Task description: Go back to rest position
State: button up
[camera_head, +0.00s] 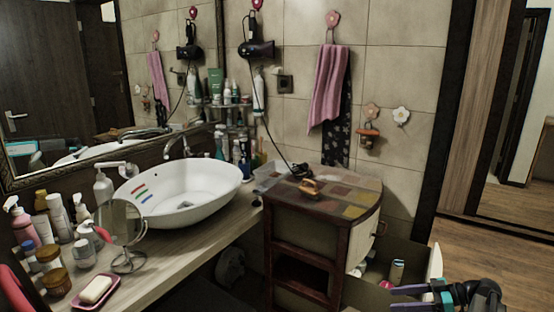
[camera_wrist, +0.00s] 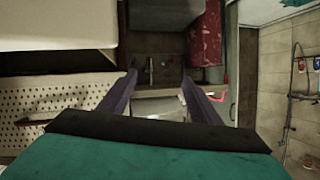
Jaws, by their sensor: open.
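My gripper (camera_head: 397,299) shows at the bottom right of the head view, its dark fingers pointing left. It is open, with nothing between the fingers. It is near the open drawer (camera_head: 437,262) at the right of the wooden cabinet (camera_head: 283,216), and appears in front of it. In the wrist view my gripper (camera_wrist: 160,78) has its two dark fingers spread apart, with the teal part of it across the bottom. Between and beyond the fingers lies an empty view toward a distant counter and tiled wall.
A white vessel basin (camera_head: 186,190) with coloured strips inside stands on the counter (camera_head: 190,244). Bottles, a round mirror (camera_head: 121,222) and a soap dish (camera_head: 80,303) crowd its left end. A brown object (camera_head: 310,187) lies on the cabinet top. The wooden floor (camera_head: 500,250) at right is clear.

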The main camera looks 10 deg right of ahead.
jog(key=s+a+f+g, duration=0.2)
jog(key=a+f, duration=0.4)
jog(key=a, duration=0.3)
jog(key=s+a+f+g+p, duration=0.1)
jog(key=a+f+g, duration=0.3)
jog(key=a, duration=0.5)
jog(key=s+a+f+g, duration=0.1)
jog(key=s+a+f, duration=0.1)
jog(key=a+f, duration=0.6)
jog(key=s+a+f+m+g+h+p, duration=0.1)
jog(key=s+a+f+g+h, duration=0.3)
jog(key=s+a+f, duration=0.65)
jog(key=s+a+f+m+g+h, duration=0.1)
jog(key=s+f+m+g+h, duration=0.15)
jog(key=s, duration=0.85)
jog(key=s+d+f+m+t+h, duration=0.2)
jog(key=s+d+f+m+h, duration=0.1)
jog(key=d+f+m+h, duration=0.2)
jog(key=d+m+h, duration=0.1)
jog(key=d+m, duration=0.1)
jog(key=shift+d+p, duration=0.3)
jog(key=shift+p, duration=0.1)
jog(key=shift+f, duration=0.1)
